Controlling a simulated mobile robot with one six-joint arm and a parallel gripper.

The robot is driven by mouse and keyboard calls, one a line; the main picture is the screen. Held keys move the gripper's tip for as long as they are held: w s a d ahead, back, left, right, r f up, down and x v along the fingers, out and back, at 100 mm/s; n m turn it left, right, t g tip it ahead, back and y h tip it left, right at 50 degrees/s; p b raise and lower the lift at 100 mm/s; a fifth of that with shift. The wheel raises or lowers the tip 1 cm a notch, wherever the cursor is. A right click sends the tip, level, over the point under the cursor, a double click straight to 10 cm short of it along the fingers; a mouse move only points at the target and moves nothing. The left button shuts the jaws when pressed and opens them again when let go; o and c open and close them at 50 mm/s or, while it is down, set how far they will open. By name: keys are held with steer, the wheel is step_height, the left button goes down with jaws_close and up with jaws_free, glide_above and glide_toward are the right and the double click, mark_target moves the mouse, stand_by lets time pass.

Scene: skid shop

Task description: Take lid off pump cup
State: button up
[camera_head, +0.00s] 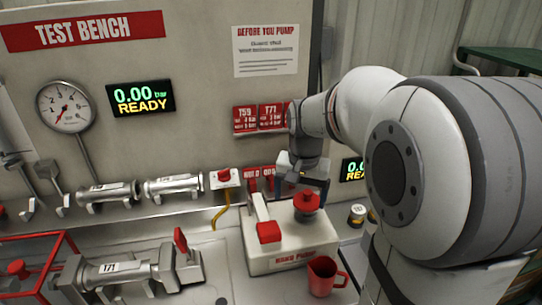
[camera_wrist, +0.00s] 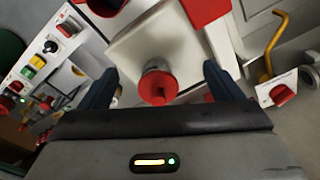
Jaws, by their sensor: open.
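The hand pump (camera_head: 262,251) is a cream box on the bench. Its cup wears a red lid (camera_head: 307,200) with a knob on top. In the wrist view the red lid (camera_wrist: 158,88) sits on a grey metallic cup neck (camera_wrist: 158,65). My gripper (camera_head: 303,184) is above the lid, pointing down. In the wrist view my gripper (camera_wrist: 160,75) is open, with one dark blue finger on each side of the lid, and visible gaps show between fingers and lid. The gripper holds nothing.
A red mug (camera_head: 322,276) stands close in front of the pump. The pump's lever has a red grip (camera_head: 269,232) left of the lid. A clamped cylinder tagged 171 (camera_head: 118,269) and a red frame (camera_head: 40,262) lie left. The bench panel (camera_head: 200,70) rises behind.

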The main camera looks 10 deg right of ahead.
mark_target(308, 191)
steer(key=shift+o, duration=1.2)
steer(key=w+d+m, duration=0.1)
steer(key=w, duration=0.1)
steer(key=w+d+m+p, duration=0.1)
steer(key=w+d, duration=0.1)
steer(key=w, duration=0.1)
steer(key=w+d+m+g+p, duration=0.1)
steer(key=w, duration=0.1)
steer(key=shift+w+d+r, duration=0.25)
steer(key=shift+d, duration=0.05)
steer(key=shift+w+d+f, duration=0.15)
steer(key=shift+w+f, duration=0.05)
steer(key=f, duration=0.2)
steer(key=f+p, duration=0.1)
steer(key=f, duration=0.2)
steer(key=f+p, duration=0.1)
steer(key=f, duration=0.1)
steer(key=shift+w+d+f, duration=0.1)
steer(key=shift+d+f, duration=0.2)
steer(key=shift+c, duration=0.5)
steer(key=c, duration=1)
steer(key=shift+o, duration=0.2)
